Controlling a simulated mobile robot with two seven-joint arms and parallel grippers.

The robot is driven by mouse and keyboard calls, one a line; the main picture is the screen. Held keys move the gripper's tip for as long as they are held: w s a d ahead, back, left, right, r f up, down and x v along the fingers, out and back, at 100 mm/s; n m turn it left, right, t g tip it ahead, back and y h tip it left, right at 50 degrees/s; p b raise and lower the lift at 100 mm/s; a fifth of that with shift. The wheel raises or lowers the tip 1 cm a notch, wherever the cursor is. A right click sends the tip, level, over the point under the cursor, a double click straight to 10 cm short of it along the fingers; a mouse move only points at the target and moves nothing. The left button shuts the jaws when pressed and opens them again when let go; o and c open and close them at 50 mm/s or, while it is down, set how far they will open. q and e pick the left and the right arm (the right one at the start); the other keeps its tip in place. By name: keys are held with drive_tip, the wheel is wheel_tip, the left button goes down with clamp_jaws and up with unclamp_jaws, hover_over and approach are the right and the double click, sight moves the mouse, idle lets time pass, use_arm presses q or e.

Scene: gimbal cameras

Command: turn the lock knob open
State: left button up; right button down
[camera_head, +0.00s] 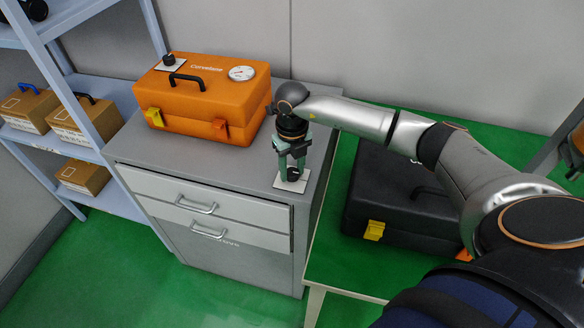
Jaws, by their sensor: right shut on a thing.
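A small black lock knob (293,174) sits on a white square plate (297,186) at the right front corner of the grey cabinet top (235,168). My right gripper (292,168) points down over the plate. Its greenish fingers are shut on the knob and partly hide it, so the knob's turn angle is hard to read. My left gripper is not in view.
An orange case (215,97) with a gauge, handle and another dark knob stands on the cabinet behind. A black case (390,205) lies right of the cabinet. Shelves with cardboard boxes (88,120) stand at the left.

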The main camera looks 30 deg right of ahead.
sight(293, 172)
idle(0.3)
drive_tip(key=shift+c, duration=2.1)
unclamp_jaws()
wheel_tip(293, 172, up, 13)
drive_tip(key=b, duration=0.1)
drive_tip(key=shift+f, duration=0.2)
drive_tip(key=shift+s, duration=0.1)
